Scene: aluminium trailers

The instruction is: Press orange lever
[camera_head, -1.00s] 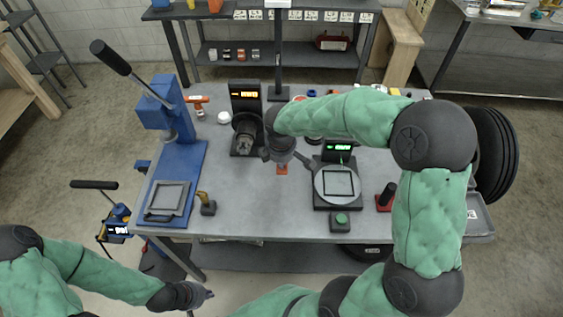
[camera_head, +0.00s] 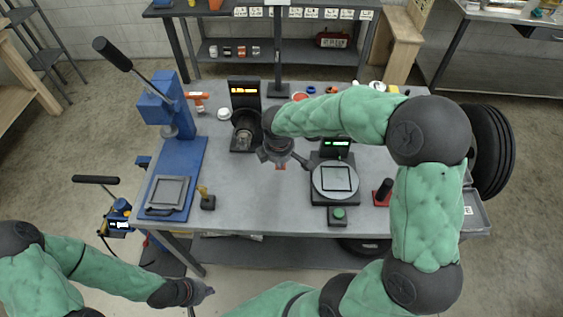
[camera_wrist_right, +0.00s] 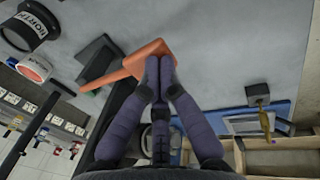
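The orange lever (camera_wrist_right: 128,65) crosses the upper middle of the right wrist view, slanting over a dark mount. My right gripper (camera_wrist_right: 158,62) has its two purple-grey fingers together, with the tips over the lever's wide end. They look very close to it or touching; I cannot tell which. In the head view a small orange patch (camera_head: 280,166), likely the lever, shows just below my right gripper (camera_head: 275,152), which hides the rest. My left gripper (camera_head: 204,292) is low in front of the grey table, away from the lever; its finger opening is too small to tell.
The grey table (camera_head: 240,210) holds a blue press (camera_head: 180,160) on the left, a round-plate scale (camera_head: 335,180) on the right, and a green button (camera_head: 339,214). A black device with an orange display (camera_head: 244,95) stands behind. A red-orange tool (camera_head: 197,97) lies near the press.

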